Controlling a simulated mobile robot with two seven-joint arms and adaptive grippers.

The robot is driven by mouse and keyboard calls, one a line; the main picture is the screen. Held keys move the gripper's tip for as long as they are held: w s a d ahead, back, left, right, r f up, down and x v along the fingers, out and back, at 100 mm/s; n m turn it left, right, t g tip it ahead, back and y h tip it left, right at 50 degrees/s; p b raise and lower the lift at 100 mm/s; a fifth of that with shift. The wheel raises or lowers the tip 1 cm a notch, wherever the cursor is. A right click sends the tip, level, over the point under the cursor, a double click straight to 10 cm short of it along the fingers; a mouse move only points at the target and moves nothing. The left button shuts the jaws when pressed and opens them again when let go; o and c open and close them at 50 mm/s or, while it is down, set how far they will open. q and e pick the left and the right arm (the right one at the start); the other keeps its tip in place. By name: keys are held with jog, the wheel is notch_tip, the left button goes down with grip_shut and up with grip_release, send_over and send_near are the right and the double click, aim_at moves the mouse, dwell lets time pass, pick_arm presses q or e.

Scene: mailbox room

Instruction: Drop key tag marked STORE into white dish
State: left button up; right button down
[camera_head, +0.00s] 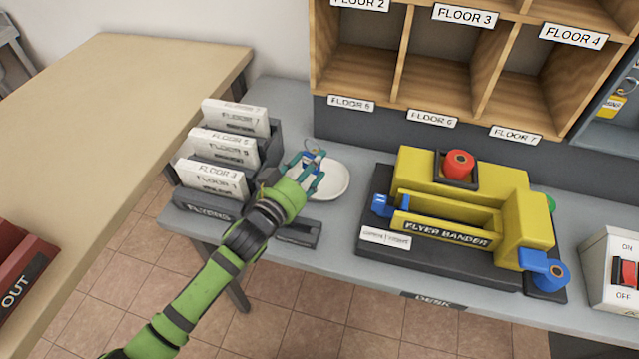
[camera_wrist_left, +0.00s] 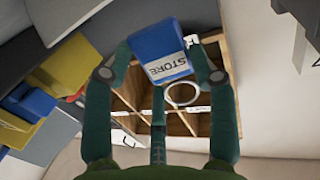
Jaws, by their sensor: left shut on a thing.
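The blue key tag marked STORE (camera_wrist_left: 160,50) is held between the fingers of my left gripper (camera_wrist_left: 162,75), with its metal ring (camera_wrist_left: 183,94) hanging free. In the head view my left gripper (camera_head: 305,174) is shut on the tag (camera_head: 309,158), over the left part of the white dish (camera_head: 326,186). The gripper hides part of the dish. I cannot tell from the view how high the tag is above it. My right gripper is in neither view.
A flyer rack (camera_head: 270,146) with white flyer stacks stands left of the dish. The yellow flyer bander (camera_head: 515,205) stands to its right. Wooden floor pigeonholes (camera_head: 440,90) rise behind. A dark tray (camera_head: 302,236) lies near the desk's front edge. A switch box (camera_head: 597,268) is at far right.

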pick_arm(q)
jog(key=o, duration=1)
jog(key=shift+s, duration=0.1)
jog(key=v, duration=1.2)
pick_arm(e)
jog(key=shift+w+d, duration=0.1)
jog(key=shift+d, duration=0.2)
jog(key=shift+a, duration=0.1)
